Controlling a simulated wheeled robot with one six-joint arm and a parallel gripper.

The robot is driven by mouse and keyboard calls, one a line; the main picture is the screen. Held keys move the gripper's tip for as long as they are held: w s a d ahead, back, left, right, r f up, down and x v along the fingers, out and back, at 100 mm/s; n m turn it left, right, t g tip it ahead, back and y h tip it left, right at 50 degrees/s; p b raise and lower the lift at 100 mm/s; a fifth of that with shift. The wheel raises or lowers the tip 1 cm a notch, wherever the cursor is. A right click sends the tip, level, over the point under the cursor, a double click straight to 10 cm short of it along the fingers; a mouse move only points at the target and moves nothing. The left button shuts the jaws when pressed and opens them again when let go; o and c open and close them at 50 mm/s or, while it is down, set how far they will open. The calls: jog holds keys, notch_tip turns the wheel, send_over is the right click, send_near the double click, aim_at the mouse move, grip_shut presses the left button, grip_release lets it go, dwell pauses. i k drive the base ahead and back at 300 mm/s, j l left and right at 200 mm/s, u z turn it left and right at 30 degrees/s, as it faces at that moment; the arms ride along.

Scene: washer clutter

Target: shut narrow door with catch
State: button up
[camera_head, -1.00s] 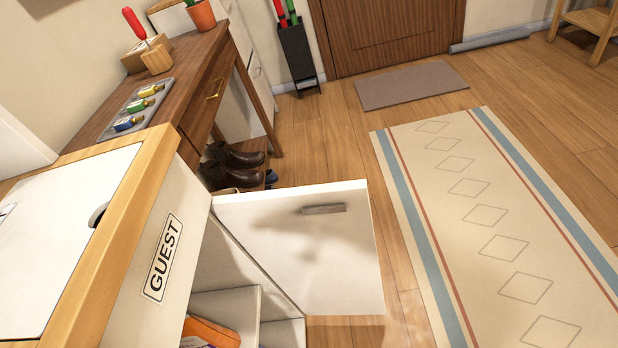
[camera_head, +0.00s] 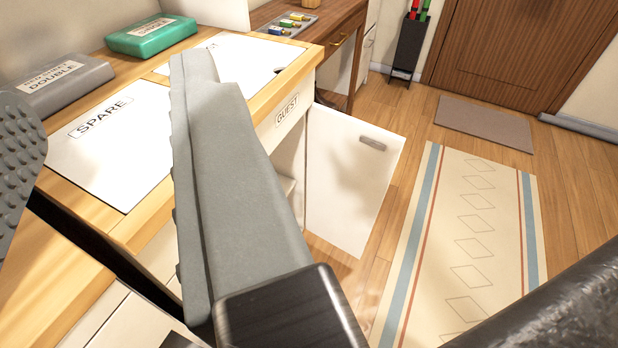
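The narrow white door (camera_head: 345,190) stands open to the right of the cabinet front labelled GUEST (camera_head: 287,109), with part of the opening showing. A small grey handle (camera_head: 373,143) sits near the door's top outer corner. I cannot make out the catch. My gripper (camera_head: 110,120) is open, with one long grey finger in the middle and a studded finger pad at the left edge. Nothing is between the fingers. The gripper shows over the wooden cabinet top, to the left of the door, and its finger hides part of the cabinet front.
The cabinet top bears a white SPARE panel (camera_head: 110,145), a grey box labelled DOUBLE (camera_head: 62,85) and a green box (camera_head: 150,36). A wooden side table (camera_head: 345,20) stands beyond. Floor right of the door is clear, with a patterned runner (camera_head: 470,240) and a doormat (camera_head: 485,124).

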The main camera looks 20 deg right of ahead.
aim_at(349, 179)
jog(key=l+u, duration=1.4)
jog(key=k+l+u, duration=0.1)
jog(key=l, duration=0.3)
jog(key=k+l+u, duration=0.1)
jog(key=l, duration=0.3)
jog(key=k+l, duration=0.25)
jog(key=l, duration=0.15)
jog(key=k+l+u, duration=0.15)
jog(key=l, duration=0.25)
jog(key=k+l+u, duration=0.1)
jog(key=l, duration=0.3)
jog(key=k+l+u, duration=0.1)
jog(key=k+l, duration=0.35)
jog(key=l, duration=0.2)
jog(key=k+l, duration=0.2)
jog(key=l, duration=0.2)
jog(key=k+l, duration=0.15)
jog(key=l, duration=0.2)
